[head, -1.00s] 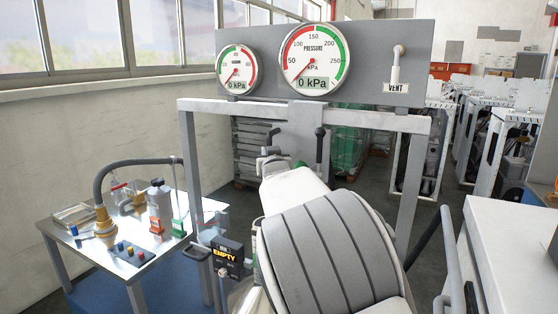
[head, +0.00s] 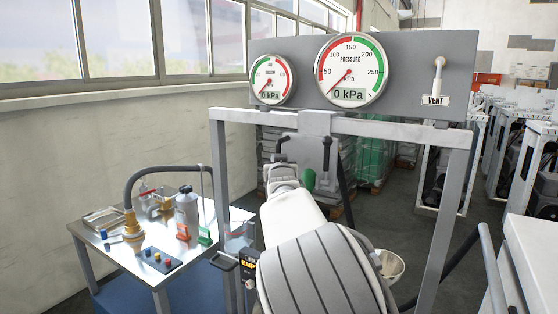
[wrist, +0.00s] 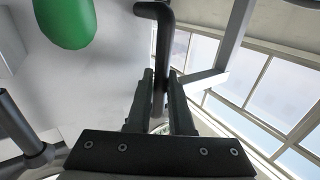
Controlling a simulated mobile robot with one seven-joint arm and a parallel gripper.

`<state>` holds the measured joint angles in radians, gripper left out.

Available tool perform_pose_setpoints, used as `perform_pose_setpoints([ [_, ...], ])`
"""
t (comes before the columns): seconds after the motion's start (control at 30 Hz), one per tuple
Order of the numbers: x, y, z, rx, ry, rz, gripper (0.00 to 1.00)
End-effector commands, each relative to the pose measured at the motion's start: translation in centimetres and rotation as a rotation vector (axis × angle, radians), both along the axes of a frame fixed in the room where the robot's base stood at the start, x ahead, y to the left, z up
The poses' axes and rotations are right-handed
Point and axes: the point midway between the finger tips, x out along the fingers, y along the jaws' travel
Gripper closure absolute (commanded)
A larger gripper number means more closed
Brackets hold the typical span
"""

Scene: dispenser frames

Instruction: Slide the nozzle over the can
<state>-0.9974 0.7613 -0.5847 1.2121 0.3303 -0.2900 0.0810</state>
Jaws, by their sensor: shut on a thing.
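My gripper (wrist: 160,74) is closed around the stem of a black bent handle (wrist: 168,40) in the wrist view, one finger on each side. A rounded green part (wrist: 66,18) sits above and left of it; a green part (head: 308,180) also shows beside my arm in the head view. Dark bent handles (head: 326,142) stand on the grey plate below the gauges. A yellow-based nozzle-like fitting (head: 132,224) on a grey hose stands on the bench. I cannot tell for certain which parts are the task's nozzle and can; my arm hides the frame's lower middle.
The grey frame post (head: 222,200) and crossbar (head: 400,128) bound my arm. Both gauges on the panel (head: 408,70) read 0 kPa. The bench (head: 110,245) at left holds a grey bottle (head: 187,208) and a button box (head: 160,259). A white bowl (head: 390,266) is right of my arm.

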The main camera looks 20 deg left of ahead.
Motion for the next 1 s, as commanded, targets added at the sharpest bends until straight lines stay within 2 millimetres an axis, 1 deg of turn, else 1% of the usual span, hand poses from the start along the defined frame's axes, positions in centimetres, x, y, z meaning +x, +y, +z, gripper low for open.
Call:
perform_pose_setpoints([
  [0.03,0.0,0.0,0.0,0.0,0.001,0.0,0.75],
  [0.17,0.0,0.0,0.0,0.0,0.001,0.0,0.52],
  [0.2,0.0,0.0,0.0,0.0,0.001,0.0,0.5],
  [0.57,-0.3,-0.2,0.0,0.0,0.001,0.0,0.5],
  [0.77,-2.1,-1.0,0.0,0.002,0.001,0.0,0.5],
  [1.0,-5.5,-2.6,-0.1,0.002,0.002,0.001,0.5],
])
